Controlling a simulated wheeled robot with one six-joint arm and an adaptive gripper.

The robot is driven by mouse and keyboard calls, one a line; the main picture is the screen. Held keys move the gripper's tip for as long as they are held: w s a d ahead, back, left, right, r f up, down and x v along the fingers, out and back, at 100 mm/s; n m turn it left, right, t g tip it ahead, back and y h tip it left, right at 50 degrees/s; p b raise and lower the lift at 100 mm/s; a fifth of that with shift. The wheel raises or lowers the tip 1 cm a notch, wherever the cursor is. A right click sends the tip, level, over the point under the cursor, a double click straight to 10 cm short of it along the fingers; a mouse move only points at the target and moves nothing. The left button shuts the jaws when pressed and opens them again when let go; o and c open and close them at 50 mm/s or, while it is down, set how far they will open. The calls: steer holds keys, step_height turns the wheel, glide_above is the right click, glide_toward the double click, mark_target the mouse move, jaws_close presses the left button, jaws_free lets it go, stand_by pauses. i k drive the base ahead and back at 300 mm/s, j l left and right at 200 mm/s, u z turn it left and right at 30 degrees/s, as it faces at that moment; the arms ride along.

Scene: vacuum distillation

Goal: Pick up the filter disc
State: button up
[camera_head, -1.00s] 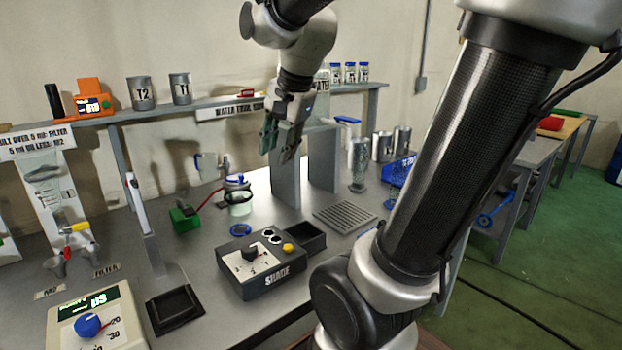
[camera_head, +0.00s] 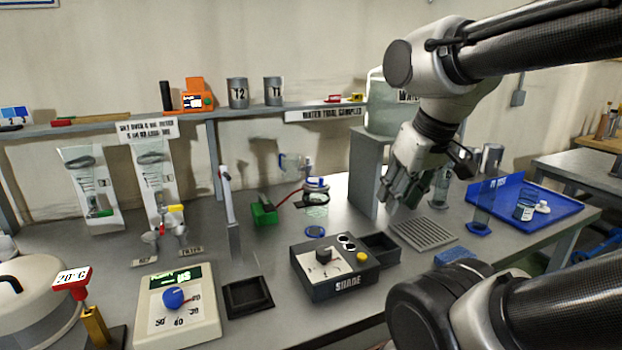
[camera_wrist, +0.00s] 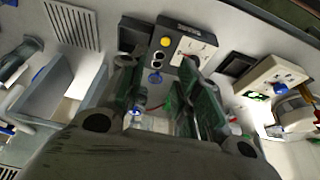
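My gripper (camera_head: 396,200) hangs in the air in front of the grey stand, apart from the blue piece. In the wrist view my gripper (camera_wrist: 157,68) has its two green-grey fingers spread, with nothing between them.
A dark control box (camera_head: 334,268) with a yellow button stands in front. A slotted grey rack (camera_head: 424,233) and a blue tray (camera_head: 560,208) are to the right. A tall grey stand (camera_head: 368,172) holds a large container. A shelf (camera_head: 340,108) runs along the back.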

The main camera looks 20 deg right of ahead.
mark_target(317, 180)
steer(key=k+l+z, duration=0.55)
steer(key=l, duration=0.45)
steer(key=k+j, duration=0.05)
steer(key=k, duration=0.05)
